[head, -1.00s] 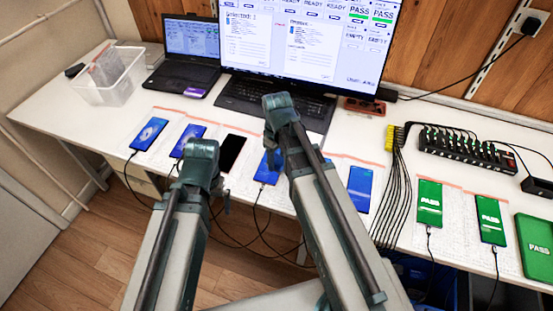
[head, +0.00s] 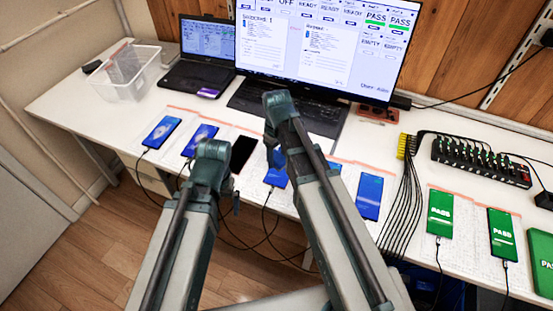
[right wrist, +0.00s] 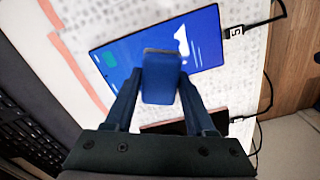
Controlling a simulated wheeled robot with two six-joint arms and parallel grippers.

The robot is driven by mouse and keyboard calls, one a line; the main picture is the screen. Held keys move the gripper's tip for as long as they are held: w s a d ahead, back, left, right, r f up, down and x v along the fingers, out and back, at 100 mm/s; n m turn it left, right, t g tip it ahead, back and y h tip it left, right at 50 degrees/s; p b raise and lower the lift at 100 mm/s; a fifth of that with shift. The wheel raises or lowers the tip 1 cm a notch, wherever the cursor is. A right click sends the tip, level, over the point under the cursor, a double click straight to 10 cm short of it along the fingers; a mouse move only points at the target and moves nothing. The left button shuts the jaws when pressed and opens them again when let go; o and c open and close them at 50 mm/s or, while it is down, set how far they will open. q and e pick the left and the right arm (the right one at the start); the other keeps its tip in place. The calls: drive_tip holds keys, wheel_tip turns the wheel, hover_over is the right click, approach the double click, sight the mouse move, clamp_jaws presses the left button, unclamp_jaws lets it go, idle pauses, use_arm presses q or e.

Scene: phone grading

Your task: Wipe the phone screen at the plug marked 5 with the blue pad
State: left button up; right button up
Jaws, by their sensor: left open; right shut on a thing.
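In the right wrist view my right gripper (right wrist: 159,88) is shut on the blue pad (right wrist: 162,70). The pad is over the screen of a blue-lit phone (right wrist: 203,42); I cannot tell whether it touches. A plug marked 5 (right wrist: 236,30) is in that phone's right end. The pad covers part of the screen. In the head view a blue phone (head: 277,174) shows partly beside my right arm, which hides the pad. My left gripper (head: 233,200) is open, low in front of the desk, and mostly hidden by its own arm.
A dark-screened phone (right wrist: 175,128) lies close by, partly behind my gripper. Other blue phones (head: 161,132) and green PASS phones (head: 440,212) line the desk's front edge, with cables hanging down. A laptop (head: 201,55) and monitor (head: 315,40) stand behind.

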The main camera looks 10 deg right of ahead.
drive_tip(key=shift+w+d, duration=0.1)
drive_tip(key=shift+d, duration=0.1)
drive_tip(key=shift+s+d, duration=0.55)
drive_tip(key=shift+d, duration=0.3)
drive_tip(key=shift+s+d, duration=0.5)
drive_tip(key=shift+d, duration=0.3)
drive_tip(key=shift+f, duration=0.2)
drive_tip(key=shift+a+r, duration=0.1)
drive_tip(key=shift+c, duration=0.7)
drive_tip(key=shift+w+a, duration=0.6)
drive_tip(key=shift+a, duration=0.25)
drive_tip(key=shift+w+a, duration=0.55)
drive_tip(key=shift+a, duration=0.3)
drive_tip(key=shift+r, duration=0.15)
wheel_tip(320, 180, up, 6)
drive_tip(key=p, duration=0.6)
